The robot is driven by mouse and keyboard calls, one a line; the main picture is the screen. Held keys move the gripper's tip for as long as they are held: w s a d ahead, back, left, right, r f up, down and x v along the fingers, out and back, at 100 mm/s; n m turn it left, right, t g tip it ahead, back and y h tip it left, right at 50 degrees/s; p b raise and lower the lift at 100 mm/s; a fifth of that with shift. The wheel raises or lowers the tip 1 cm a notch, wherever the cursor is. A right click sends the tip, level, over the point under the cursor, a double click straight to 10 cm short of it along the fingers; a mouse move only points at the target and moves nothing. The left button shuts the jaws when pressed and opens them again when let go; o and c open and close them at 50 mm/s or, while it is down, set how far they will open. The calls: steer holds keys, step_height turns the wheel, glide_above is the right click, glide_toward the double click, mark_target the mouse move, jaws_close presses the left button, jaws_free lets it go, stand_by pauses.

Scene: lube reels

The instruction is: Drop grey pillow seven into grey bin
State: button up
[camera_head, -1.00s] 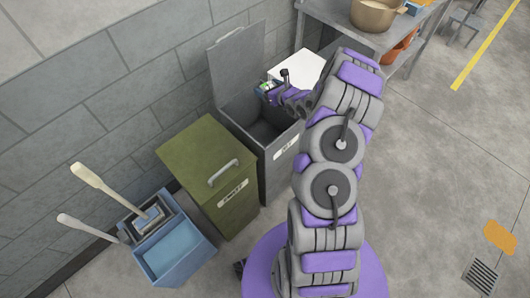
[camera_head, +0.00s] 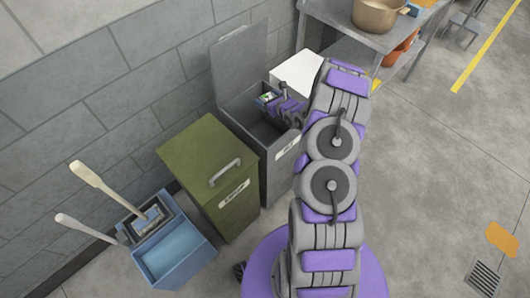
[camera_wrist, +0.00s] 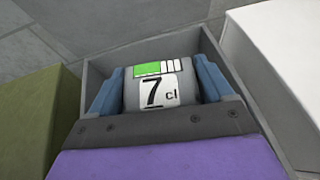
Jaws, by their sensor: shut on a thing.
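In the head view my gripper (camera_head: 270,101) and the pillow are at the mouth of the grey bin (camera_head: 272,160), whose lid (camera_head: 240,62) stands open against the wall. In the wrist view the bin's rim (camera_wrist: 215,62) surrounds the pillow on its far sides.
A closed green bin (camera_head: 212,175) stands left of the grey bin. A white box (camera_head: 300,72) stands on its right. A blue mop bucket (camera_head: 165,240) with upright handles is at the lower left. A metal table (camera_head: 355,35) with a pot is at the back.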

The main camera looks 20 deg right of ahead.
steer(key=o, duration=0.9)
steer(key=shift+a, duration=0.15)
steer(key=shift+o, duration=0.6)
steer(key=shift+d, duration=0.45)
steer(key=p+v, duration=0.4)
steer(key=v, duration=1.3)
steer(key=shift+s+a, duration=0.15)
steer(key=shift+f, duration=0.1)
